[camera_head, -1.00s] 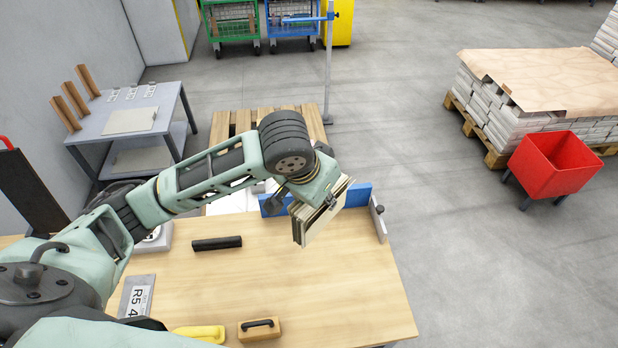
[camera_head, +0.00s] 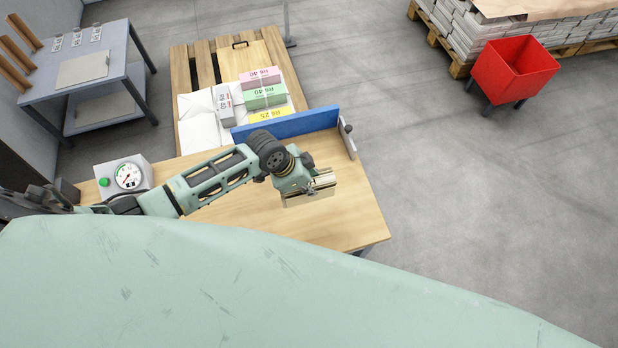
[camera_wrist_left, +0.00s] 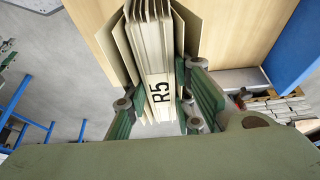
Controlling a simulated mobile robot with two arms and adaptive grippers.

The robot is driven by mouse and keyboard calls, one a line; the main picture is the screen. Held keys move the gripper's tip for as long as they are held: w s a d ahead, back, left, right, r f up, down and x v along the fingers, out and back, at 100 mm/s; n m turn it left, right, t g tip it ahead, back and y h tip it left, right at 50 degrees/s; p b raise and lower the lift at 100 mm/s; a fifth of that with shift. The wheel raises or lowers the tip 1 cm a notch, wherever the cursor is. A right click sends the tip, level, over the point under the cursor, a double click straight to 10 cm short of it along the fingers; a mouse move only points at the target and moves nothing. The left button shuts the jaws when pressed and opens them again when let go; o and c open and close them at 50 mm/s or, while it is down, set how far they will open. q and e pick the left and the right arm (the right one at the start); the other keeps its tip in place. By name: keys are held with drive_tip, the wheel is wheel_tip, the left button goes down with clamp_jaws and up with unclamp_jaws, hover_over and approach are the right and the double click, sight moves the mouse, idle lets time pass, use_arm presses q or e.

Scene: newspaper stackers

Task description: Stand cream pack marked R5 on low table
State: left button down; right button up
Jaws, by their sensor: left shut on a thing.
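My left gripper (camera_head: 318,184) is shut on the cream pack marked R5 (camera_head: 308,198), held over the right part of the wooden bench. In the left wrist view the pack (camera_wrist_left: 152,55) is a bundle of cream sheets with a black R5 on its edge, between the fingers (camera_wrist_left: 160,105). I cannot tell whether it touches the bench. A low grey table (camera_head: 119,42) stands at the far left, with a flat beige plate, several small labels and wooden posts on top. My right gripper is not in view.
The wooden bench (camera_head: 345,215) has a blue fence (camera_head: 290,125) along its back edge and a gauge box (camera_head: 125,176) at left. Behind it a pallet (camera_head: 182,85) carries coloured packs. A red bin (camera_head: 515,72) stands at right; grey floor between is clear.

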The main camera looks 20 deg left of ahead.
sight(308, 198)
use_arm(q)
drive_tip(key=shift+a+r+p, duration=0.1)
drive_tip(key=shift+p, duration=0.25)
drive_tip(key=shift+f+b, duration=0.65)
drive_tip(key=shift+f, duration=0.15)
wheel_tip(308, 198, down, 6)
drive_tip(key=b, duration=0.4)
drive_tip(key=shift+f+b, duration=0.2)
drive_tip(key=shift+b, duration=0.15)
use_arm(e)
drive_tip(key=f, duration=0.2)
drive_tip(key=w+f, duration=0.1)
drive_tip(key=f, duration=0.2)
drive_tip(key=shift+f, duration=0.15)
use_arm(q)
drive_tip(key=shift+f+b, duration=0.4)
drive_tip(key=shift+f, duration=0.15)
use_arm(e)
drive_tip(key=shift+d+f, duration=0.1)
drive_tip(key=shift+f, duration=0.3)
use_arm(q)
drive_tip(key=c, duration=1.4)
unclamp_jaws()
drive_tip(key=shift+s, duration=0.1)
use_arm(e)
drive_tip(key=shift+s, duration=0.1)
use_arm(q)
drive_tip(key=v, duration=1.2)
